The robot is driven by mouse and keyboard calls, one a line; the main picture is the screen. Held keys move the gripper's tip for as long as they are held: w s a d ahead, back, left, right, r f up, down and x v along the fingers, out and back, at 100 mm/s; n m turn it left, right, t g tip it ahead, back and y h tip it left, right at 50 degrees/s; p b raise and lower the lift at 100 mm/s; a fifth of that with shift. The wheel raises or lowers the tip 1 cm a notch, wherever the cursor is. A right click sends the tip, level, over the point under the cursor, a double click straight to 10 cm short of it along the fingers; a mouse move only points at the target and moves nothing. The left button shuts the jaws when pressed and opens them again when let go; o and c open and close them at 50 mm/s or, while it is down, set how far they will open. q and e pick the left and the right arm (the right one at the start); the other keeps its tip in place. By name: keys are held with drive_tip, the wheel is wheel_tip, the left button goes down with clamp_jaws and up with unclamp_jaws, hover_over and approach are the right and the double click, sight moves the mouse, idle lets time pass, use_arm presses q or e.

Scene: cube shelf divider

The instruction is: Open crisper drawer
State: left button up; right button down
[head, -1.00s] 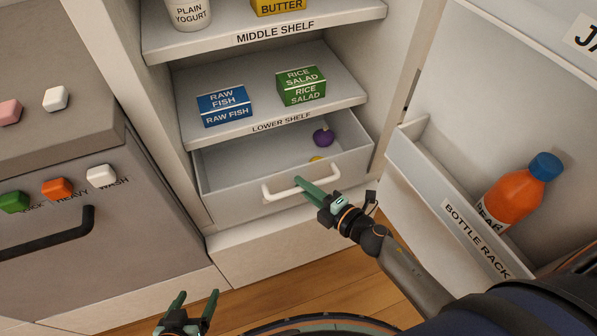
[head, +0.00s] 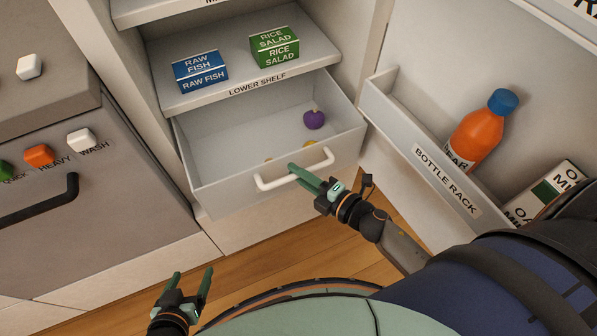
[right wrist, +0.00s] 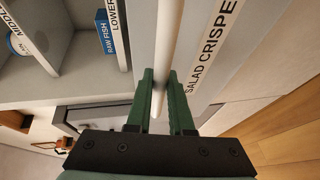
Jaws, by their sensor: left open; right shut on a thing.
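The crisper drawer (head: 222,185) is pulled partway out below the lower shelf. A purple round item (head: 314,119) lies inside it, and small yellow items show near its front wall, partly hidden. My right gripper (head: 312,182) is shut on the drawer's white handle (head: 275,183). In the right wrist view the green fingers (right wrist: 166,100) close around the handle bar (right wrist: 167,45), beside the drawer front's salad crisper label (right wrist: 213,45). My left gripper (head: 188,286) is open and empty, low at the left over the floor.
The lower shelf (head: 225,92) above holds a blue raw fish box (head: 200,71) and a green rice salad box (head: 274,47). The open door's bottle rack (head: 420,150) at right holds an orange bottle (head: 474,135) and a carton. Wooden floor (head: 250,270) lies clear in front.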

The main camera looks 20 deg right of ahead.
drive_tip(key=c, duration=0.8)
unclamp_jaws()
use_arm(q)
drive_tip(key=shift+d+f, duration=0.1)
drive_tip(key=shift+d, duration=0.1)
use_arm(e)
drive_tip(key=v, duration=1.2)
drive_tip(key=shift+s+r, duration=0.15)
drive_tip(key=shift+s, duration=0.1)
drive_tip(key=shift+d, duration=0.1)
use_arm(q)
drive_tip(key=s+a+r+p, duration=0.1)
drive_tip(key=a+r+p, duration=0.2)
drive_tip(key=r+p, duration=0.5)
drive_tip(key=shift+s+y+p, duration=0.25)
drive_tip(key=shift+y+p, duration=0.05)
drive_tip(key=shift+p, duration=0.7)
use_arm(e)
drive_tip(key=a+m+g+h, duration=0.1)
drive_tip(key=m+g, duration=0.1)
drive_tip(key=m, duration=0.4)
drive_tip(key=s+a+m+g+h, duration=0.1)
drive_tip(key=a+m+h, duration=0.1)
drive_tip(key=m, duration=0.5)
drive_tip(key=a+m+g+h, duration=0.1)
drive_tip(key=m+g, duration=0.1)
drive_tip(key=m, duration=0.5)
drive_tip(key=shift+s+a+f+g, duration=0.2)
drive_tip(key=shift+s+f+g, duration=0.1)
drive_tip(key=shift+s, duration=0.1)
